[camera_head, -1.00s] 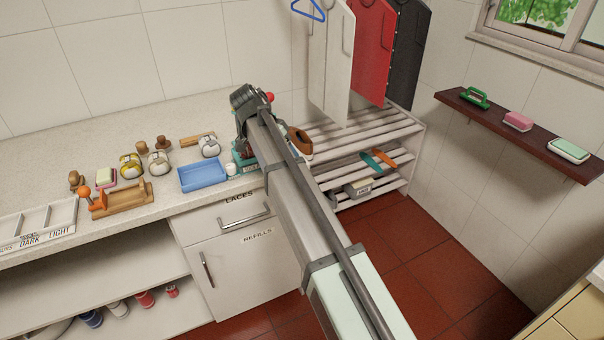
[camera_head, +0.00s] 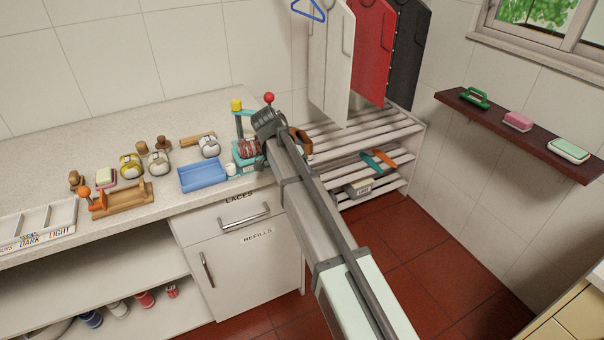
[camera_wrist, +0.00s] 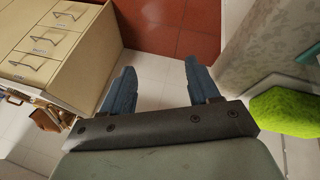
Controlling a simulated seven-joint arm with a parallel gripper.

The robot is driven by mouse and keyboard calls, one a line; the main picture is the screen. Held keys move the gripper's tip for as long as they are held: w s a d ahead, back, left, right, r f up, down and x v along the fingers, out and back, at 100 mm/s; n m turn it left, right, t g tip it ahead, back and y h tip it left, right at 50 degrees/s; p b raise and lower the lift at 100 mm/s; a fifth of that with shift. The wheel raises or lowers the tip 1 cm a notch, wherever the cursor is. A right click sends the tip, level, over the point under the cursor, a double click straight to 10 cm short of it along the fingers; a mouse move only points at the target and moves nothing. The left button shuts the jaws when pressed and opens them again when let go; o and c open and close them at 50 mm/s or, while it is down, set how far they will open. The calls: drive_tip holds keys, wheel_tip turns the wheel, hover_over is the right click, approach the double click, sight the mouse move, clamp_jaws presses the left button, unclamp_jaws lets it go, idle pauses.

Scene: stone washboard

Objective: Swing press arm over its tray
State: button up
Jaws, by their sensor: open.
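The press (camera_head: 244,152) is a teal unit at the right end of the counter, with dark red round parts at its middle. Its teal post and arm (camera_head: 243,114) rise behind, with a yellow knob (camera_head: 236,105) on top at the left. A red ball knob (camera_head: 269,97) stands to the right, just above my arm's end. My arm covers the press's right side, so its tray cannot be made out. My gripper (camera_wrist: 160,78) is open and empty in the wrist view, with red and pale floor tiles beyond its fingers. In the head view its fingers are hidden.
A blue tray (camera_head: 203,175) and a white cup (camera_head: 231,169) stand left of the press. Brushes, tins and a wooden holder (camera_head: 122,197) lie further left. A slatted rack (camera_head: 350,130) stands at right. A lime green object (camera_wrist: 284,110) is close to my gripper's right.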

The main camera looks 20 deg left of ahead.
drive_tip(key=shift+w+d, duration=0.1)
drive_tip(key=shift+c, duration=0.7)
drive_tip(key=w+d+m, duration=0.1)
drive_tip(key=w+d, duration=0.2)
drive_tip(key=d, duration=0.1)
drive_tip(key=w+d+f+g, duration=0.1)
drive_tip(key=w+d, duration=0.2)
drive_tip(key=d, duration=0.2)
drive_tip(key=w+d+m, duration=0.1)
drive_tip(key=w+d, duration=0.2)
drive_tip(key=d, duration=0.2)
drive_tip(key=shift+f+m+g, duration=0.2)
drive_tip(key=shift+m+g, duration=0.1)
clamp_jaws()
drive_tip(key=w+a+f+g+y, duration=0.2)
drive_tip(key=w+f+g+y, duration=0.15)
drive_tip(key=w+y, duration=0.6)
drive_tip(key=w+a+r+n+g+y, duration=0.2)
drive_tip(key=a+r+n+y, duration=0.45)
drive_tip(key=r, duration=0.35)
drive_tip(key=w+a+r+n+g+y, duration=0.1)
drive_tip(key=a+r+n+g+y, duration=0.2)
drive_tip(key=a+r+n+y, duration=0.5)
drive_tip(key=s+a+m+h, duration=0.1)
drive_tip(key=s+a+h, duration=0.1)
drive_tip(key=s+a, duration=0.5)
drive_tip(key=shift+s+a+r, duration=0.4)
drive_tip(key=shift+a+r, duration=0.05)
drive_tip(key=shift+a, duration=0.55)
